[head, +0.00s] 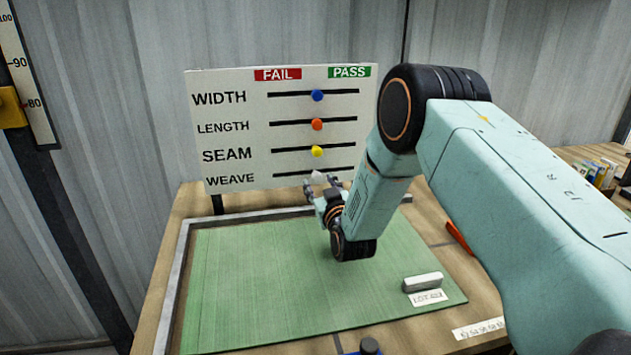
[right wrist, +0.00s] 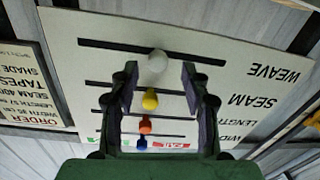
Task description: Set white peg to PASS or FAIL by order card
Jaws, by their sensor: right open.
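The white peg (head: 317,176) sits near the middle of the WEAVE slot, the lowest row of the white board (head: 230,110). FAIL (head: 278,74) heads the board's left side and PASS (head: 349,71) its right. My right gripper (head: 322,184) is open at the peg. In the right wrist view the board appears upside down, and the white peg (right wrist: 157,62) lies between and just beyond the fingertips (right wrist: 159,76), with no clear contact. An order card (right wrist: 32,92) shows partly at that view's left edge; its text is mostly too small or cut off. My left gripper is out of view.
Blue (head: 317,95), orange (head: 316,124) and yellow (head: 317,151) pegs sit mid-slot in the rows above. A green mat (head: 260,285) covers the table in front, with a small grey block (head: 422,282) at its right. A corrugated wall stands behind.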

